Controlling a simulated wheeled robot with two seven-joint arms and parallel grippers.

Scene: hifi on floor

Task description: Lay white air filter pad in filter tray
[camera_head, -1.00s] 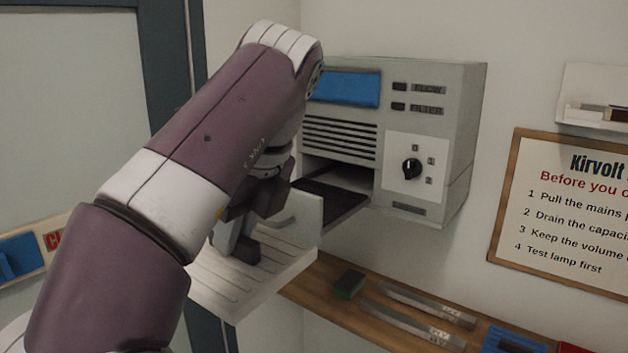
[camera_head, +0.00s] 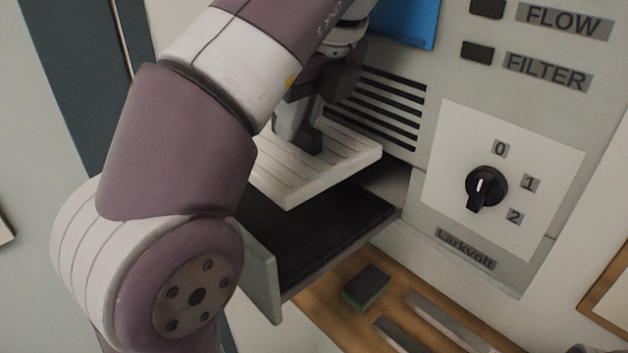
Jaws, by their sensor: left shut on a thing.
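The white air filter pad (camera_head: 352,153) is a flat ribbed slab in the head view, held roughly level above the filter tray. My left gripper (camera_head: 312,145) is shut on the pad, with its dark fingers showing at the pad's top. The filter tray (camera_head: 310,240) is a dark, empty-looking drawer pulled out from the grey unit, with a light front panel (camera_head: 262,283). The pad is apart from the tray floor and covers its far part. My arm hides the pad's left end and part of the tray. My right gripper is not in view.
The grey unit (camera_head: 450,80) has a vent grille, a black knob (camera_head: 486,188) and FLOW and FILTER buttons on its front. Below, a wooden shelf (camera_head: 330,310) holds a green-and-black sponge (camera_head: 366,287) and metal strips (camera_head: 450,320).

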